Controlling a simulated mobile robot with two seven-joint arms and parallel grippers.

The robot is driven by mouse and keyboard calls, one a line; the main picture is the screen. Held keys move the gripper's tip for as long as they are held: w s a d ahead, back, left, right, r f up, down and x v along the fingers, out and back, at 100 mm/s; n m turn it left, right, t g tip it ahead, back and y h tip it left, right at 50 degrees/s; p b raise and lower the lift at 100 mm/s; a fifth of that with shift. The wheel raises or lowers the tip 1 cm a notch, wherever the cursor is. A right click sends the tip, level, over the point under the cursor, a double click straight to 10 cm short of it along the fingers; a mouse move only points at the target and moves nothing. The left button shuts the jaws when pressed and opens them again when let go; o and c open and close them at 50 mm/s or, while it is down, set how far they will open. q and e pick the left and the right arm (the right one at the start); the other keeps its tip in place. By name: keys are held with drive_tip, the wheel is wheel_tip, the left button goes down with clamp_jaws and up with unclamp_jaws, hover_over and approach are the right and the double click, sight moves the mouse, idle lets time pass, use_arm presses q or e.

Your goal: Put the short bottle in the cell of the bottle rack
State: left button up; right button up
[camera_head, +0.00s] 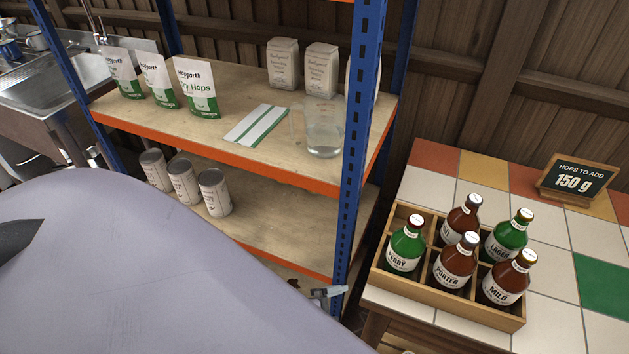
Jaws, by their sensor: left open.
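The wooden bottle rack (447,302) stands on the tiled table at right. Its front row holds a green PERRY bottle (404,248), a brown PORTER bottle (454,263) and a brown MILD bottle (507,281). Behind stand another brown bottle (459,221) and a green LAGER bottle (507,238). The back-left cell, partly behind the PERRY bottle, looks empty. My left gripper (328,293) is open, small in view by the blue post's foot, left of the rack. No separate short bottle can be made out; a small dark brown bit shows near the gripper. My right gripper is not in view.
A blue-posted shelf unit (351,165) stands left of the table, with hop pouches (197,88), a glass jar (324,128) and several cans (214,193). A "150 g" sign (574,182) stands behind the rack. My own arm covers the lower left.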

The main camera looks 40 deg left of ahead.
use_arm(q)
drive_tip(key=a+f+n, duration=0.1)
drive_tip(key=n, duration=0.2)
drive_tip(key=s+a+n, duration=0.1)
drive_tip(key=n, duration=0.1)
drive_tip(key=s+a+f+n, duration=0.1)
drive_tip(key=a+n, duration=0.1)
drive_tip(key=n, duration=0.1)
drive_tip(key=shift+s+f+n+y, duration=0.25)
drive_tip(key=shift+f+n+y, duration=0.05)
drive_tip(key=shift+f, duration=0.05)
